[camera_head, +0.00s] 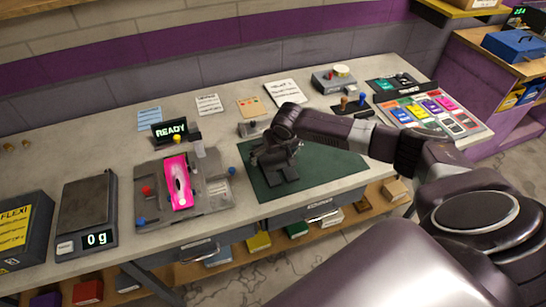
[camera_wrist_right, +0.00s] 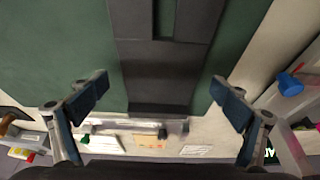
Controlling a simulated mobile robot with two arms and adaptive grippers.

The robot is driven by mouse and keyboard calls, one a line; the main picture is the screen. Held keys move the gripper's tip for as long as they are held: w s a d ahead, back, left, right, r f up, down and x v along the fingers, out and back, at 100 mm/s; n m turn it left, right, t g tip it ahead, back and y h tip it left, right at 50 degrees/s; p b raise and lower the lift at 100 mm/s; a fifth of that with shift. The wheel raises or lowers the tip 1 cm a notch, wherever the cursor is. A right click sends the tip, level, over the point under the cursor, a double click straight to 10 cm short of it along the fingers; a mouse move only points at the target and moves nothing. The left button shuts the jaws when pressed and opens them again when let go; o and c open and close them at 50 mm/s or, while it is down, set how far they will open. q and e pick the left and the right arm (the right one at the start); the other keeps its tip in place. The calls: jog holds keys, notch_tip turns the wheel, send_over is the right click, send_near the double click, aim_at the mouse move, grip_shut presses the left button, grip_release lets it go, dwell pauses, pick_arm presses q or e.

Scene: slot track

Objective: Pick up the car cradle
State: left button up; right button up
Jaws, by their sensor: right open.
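The car cradle appears to be the dark grey piece (camera_head: 284,176) on the green mat (camera_head: 318,168), partly hidden by my right gripper. In the right wrist view, the cradle (camera_wrist_right: 158,62) is a dark strip with a slot near the top edge. My right gripper (camera_head: 275,155) is over the mat above the cradle. In the wrist view its two open fingers (camera_wrist_right: 162,98) stand on either side of the cradle, with visible gaps and nothing between them held. My left gripper is not in view.
A scale (camera_head: 88,210) reads 0 g farther left. A tray of coloured cards (camera_head: 436,112) is at the right.

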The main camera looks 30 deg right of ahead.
jog(key=c, duration=1.2)
jog(key=shift+r, duration=0.1)
